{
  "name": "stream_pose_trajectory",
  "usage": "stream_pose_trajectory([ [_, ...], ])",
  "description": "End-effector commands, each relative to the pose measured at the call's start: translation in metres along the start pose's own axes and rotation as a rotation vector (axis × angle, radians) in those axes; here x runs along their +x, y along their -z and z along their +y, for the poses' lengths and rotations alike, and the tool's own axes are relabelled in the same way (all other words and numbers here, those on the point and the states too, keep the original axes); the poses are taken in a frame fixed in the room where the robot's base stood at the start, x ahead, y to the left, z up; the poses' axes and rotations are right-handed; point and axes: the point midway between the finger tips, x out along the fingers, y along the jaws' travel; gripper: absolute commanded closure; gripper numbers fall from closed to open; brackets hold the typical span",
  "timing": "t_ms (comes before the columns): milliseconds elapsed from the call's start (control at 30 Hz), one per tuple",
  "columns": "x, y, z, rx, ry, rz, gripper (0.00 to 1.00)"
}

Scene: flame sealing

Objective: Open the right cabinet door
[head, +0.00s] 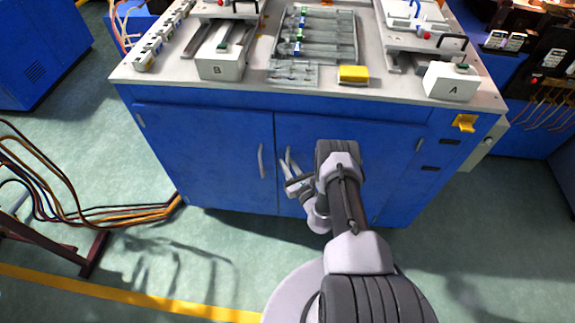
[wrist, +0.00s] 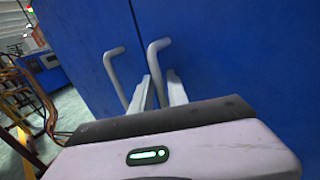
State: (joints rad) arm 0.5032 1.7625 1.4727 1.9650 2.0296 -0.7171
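The blue cabinet has a left door (head: 215,150) and a right door (head: 390,150), both shut flush. The right door's grey bar handle (head: 289,157) stands upright near the middle seam; it also shows in the wrist view (wrist: 153,58). The left door's handle (head: 261,160) is just left of the seam and shows in the wrist view (wrist: 113,72). My gripper (head: 287,168) is at the right handle. In the wrist view its two fingers (wrist: 160,88) are apart, with the right handle's lower part between them. Whether either finger touches it is unclear.
The worktop (head: 330,103) above carries trays, fixtures and a yellow block (head: 353,74). Cables (head: 60,200) and a dark red stand (head: 95,253) lie on the floor at left. The green floor before the left door is mostly clear.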

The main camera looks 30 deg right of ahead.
Motion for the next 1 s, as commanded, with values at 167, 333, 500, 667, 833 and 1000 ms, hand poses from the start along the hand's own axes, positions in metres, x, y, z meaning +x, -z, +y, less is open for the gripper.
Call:
stream_pose_trajectory([
  [167, -0.0002, -0.0002, 0.0000, 0.000, 0.000, 0.000, 0.96],
  [333, -0.0004, -0.0001, 0.0000, -0.001, -0.001, 0.000, 1.00],
  [500, -0.0005, 0.0000, 0.0001, -0.001, -0.001, 0.000, 1.00],
  [667, -0.0005, 0.0001, 0.0001, -0.001, -0.001, 0.000, 1.00],
  [833, -0.0006, 0.0001, 0.0001, -0.001, -0.001, 0.000, 1.00],
  [1000, -0.0006, 0.0002, 0.0001, -0.001, -0.001, 0.000, 1.00],
])
